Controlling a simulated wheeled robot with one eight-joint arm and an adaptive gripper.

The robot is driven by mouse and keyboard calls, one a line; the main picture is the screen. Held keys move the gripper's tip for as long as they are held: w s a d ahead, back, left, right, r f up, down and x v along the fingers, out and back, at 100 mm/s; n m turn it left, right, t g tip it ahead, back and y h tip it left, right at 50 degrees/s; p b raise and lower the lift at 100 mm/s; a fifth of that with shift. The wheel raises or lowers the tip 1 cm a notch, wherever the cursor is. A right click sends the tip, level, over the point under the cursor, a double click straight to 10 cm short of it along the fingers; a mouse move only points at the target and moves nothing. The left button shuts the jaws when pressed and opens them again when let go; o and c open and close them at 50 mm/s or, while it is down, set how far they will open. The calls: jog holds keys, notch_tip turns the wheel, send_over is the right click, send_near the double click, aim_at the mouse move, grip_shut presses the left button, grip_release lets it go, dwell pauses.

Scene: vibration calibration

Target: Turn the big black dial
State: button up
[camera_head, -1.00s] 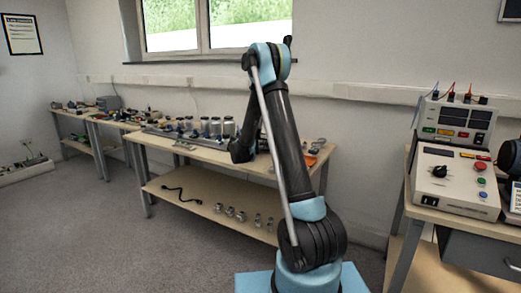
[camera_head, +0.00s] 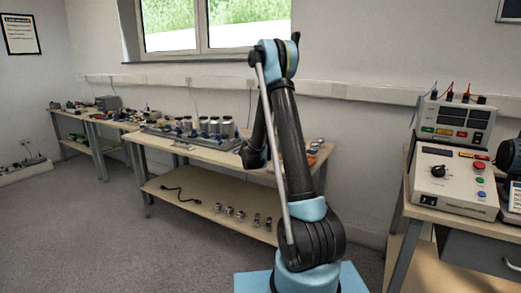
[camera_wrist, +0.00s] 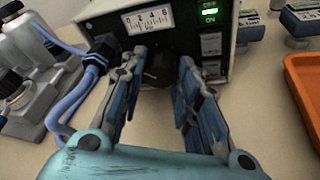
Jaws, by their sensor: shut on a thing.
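A big black dial (camera_wrist: 158,69) is on the lower front of a device (camera_wrist: 215,72) with a white needle meter, in the wrist view. My gripper (camera_wrist: 163,66) reaches in from below, with one finger on each side of the dial. It is shut on the dial; the left finger lies close against it. The dial's lower edge is just above the bench top. In the head view my arm stands in front of the middle bench and hides the gripper and this dial.
Blue cables (camera_wrist: 72,105) and a black plug (camera_wrist: 101,48) are left of the gripper; an orange tray (camera_wrist: 304,75) is at right. In the head view, a control box (camera_head: 455,185) with a smaller black knob (camera_head: 438,171) stands on the right bench. The floor (camera_head: 110,240) at left is clear.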

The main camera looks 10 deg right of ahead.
jog(key=shift+s+f+m, duration=0.1)
jog(key=shift+m, duration=0.4)
jog(key=o, duration=0.8)
jog(key=v, duration=1.1)
jog(key=shift+s, duration=0.45)
